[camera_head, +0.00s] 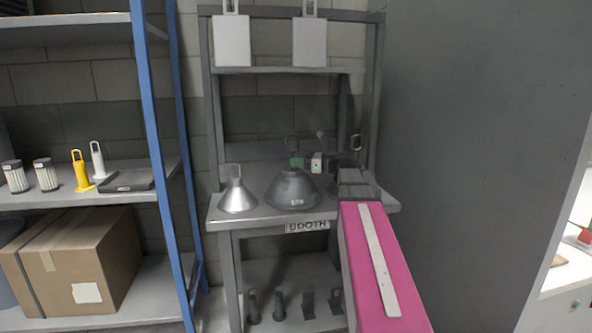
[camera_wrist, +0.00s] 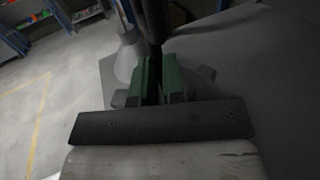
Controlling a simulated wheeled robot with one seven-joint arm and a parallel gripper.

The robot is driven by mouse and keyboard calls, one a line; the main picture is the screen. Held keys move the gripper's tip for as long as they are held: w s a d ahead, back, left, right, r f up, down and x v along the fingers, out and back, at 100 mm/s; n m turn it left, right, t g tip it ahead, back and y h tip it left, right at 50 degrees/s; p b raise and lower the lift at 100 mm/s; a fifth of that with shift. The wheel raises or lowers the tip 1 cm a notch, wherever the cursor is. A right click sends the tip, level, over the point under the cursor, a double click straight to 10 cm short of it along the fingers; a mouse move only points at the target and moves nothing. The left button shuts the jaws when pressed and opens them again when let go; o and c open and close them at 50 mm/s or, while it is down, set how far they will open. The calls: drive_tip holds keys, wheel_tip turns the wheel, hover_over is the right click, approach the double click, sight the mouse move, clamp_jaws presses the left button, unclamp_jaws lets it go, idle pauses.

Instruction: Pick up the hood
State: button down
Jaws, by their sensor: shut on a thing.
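The dark grey dome-shaped hood (camera_head: 292,190) is in the middle of the booth table, with a label on its front and a looped handle on top. My gripper (camera_head: 306,162) reaches in from the right, its green fingers at the neck of this hood. In the wrist view the green fingers (camera_wrist: 160,78) are shut on a dark upright part, apparently the hood's handle. I cannot tell whether the hood is lifted. A silver cone hood (camera_head: 238,196) stands to its left and also shows in the wrist view (camera_wrist: 126,58). Another looped handle (camera_head: 356,142) shows behind my arm.
The booth table (camera_head: 222,221) has a BOOTH sign (camera_head: 307,226). Two pale panels hang from its upper bar. Several small dark items stand on its lower shelf. A blue-post rack (camera_head: 160,140) with a cardboard box (camera_head: 85,255) is left; a grey wall (camera_head: 460,150) is close right.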

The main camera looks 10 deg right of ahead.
drive_tip(key=shift+r, duration=1.7)
drive_tip(key=s+a+r, duration=0.7)
drive_tip(key=s, duration=0.1)
drive_tip(key=shift+s+a, duration=0.35)
drive_tip(key=shift+s, duration=0.05)
drive_tip(key=shift+s, duration=0.1)
